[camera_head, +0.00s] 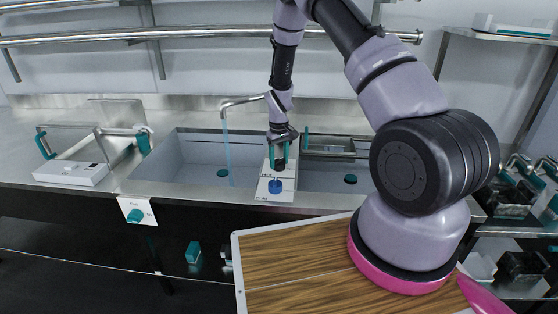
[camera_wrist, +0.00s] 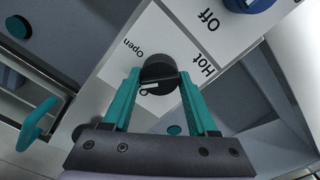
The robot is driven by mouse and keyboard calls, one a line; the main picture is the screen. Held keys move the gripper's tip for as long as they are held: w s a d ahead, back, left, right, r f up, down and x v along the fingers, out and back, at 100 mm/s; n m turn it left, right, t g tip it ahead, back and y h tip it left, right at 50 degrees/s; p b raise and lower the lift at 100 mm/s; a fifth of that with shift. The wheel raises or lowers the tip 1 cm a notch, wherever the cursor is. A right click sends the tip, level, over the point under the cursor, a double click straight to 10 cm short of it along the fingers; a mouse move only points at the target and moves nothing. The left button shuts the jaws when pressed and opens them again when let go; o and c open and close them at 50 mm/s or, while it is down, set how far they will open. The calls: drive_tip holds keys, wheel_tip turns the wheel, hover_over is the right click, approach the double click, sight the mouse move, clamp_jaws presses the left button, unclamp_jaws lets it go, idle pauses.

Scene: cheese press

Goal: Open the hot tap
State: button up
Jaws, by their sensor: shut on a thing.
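The hot tap is a round black knob (camera_wrist: 158,68) on a white panel, beside the printed words "Hot" and "Open" in the wrist view. My gripper (camera_wrist: 158,78) has its two teal fingers shut on the knob's sides. A white pointer mark shows on the knob near a small printed circle. In the head view, my gripper (camera_head: 280,160) reaches down onto the back part of the white panel (camera_head: 262,192) and mostly hides the black knob. A blue knob (camera_head: 275,187) sits nearer the front of the panel. A thin blue water stream (camera_head: 228,155) falls from the metal spout (camera_head: 240,102).
The panel lies between a large sink basin (camera_head: 185,165) on the left and a smaller basin (camera_head: 318,178) on the right. A white box (camera_head: 70,173) stands at the left. A wood-topped surface (camera_head: 300,262) is in front. Metal rails (camera_head: 150,35) run along the wall.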

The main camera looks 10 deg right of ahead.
drive_tip(key=m, duration=0.5)
drive_tip(key=shift+m, duration=0.3)
drive_tip(key=m, duration=0.4)
drive_tip(key=shift+m, duration=0.3)
drive_tip(key=o, duration=1.4)
drive_tip(key=shift+c, duration=0.2)
wheel_tip(320, 180, up, 11)
